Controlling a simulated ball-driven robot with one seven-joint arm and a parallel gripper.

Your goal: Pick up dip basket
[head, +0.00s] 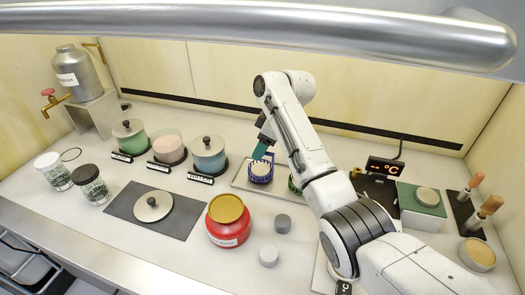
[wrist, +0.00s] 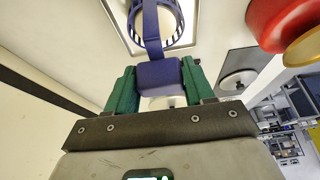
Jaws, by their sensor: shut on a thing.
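The dip basket (head: 261,172) is a small dark-blue slotted basket at the tray (head: 238,184) in the middle of the counter. In the wrist view the basket's ring, strap and blue grip block (wrist: 158,76) show at the top. My gripper (head: 262,149) reaches down to it from above. Its two green fingers (wrist: 158,66) press on both sides of the blue block. The basket looks upright; I cannot tell whether its bottom touches the tray.
A green-rimmed item (head: 293,184) stands close right of the basket, partly behind my arm. A red jar (head: 228,222) with a tan lid stands in front. A temperature display (head: 385,166) is right. A metal bar (head: 260,28) crosses the top.

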